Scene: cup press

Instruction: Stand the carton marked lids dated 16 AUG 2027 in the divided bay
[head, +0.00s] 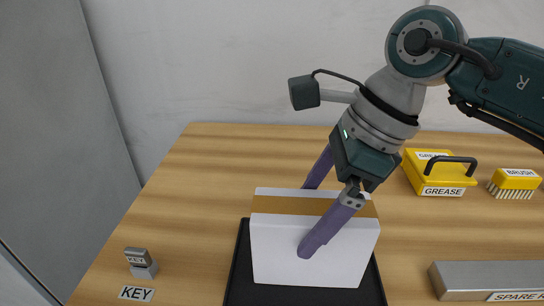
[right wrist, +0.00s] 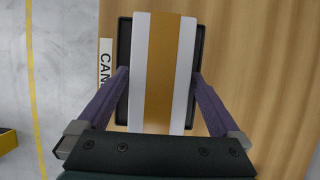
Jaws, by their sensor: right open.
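A white carton (head: 280,245) with a tan band along its top stands upright in a black tray (head: 238,285). It also shows from above in the right wrist view (right wrist: 139,75). No lid marking or date is readable on its visible faces. My right gripper (head: 308,218) is open. Its purple fingers reach down on either side of the carton, one in front of its near face and one behind; in the right wrist view (right wrist: 160,73) they flank it closely. Whether they touch it I cannot tell. No divided bay is recognisable. My left gripper is not in view.
A yellow grease box (head: 425,172) with a black handle and a yellow brush (head: 516,180) stand at the right. A grey metal block (head: 480,279) labelled as a spare lies front right. A small grey key piece (head: 141,262) stands front left. The wooden table's left middle is clear.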

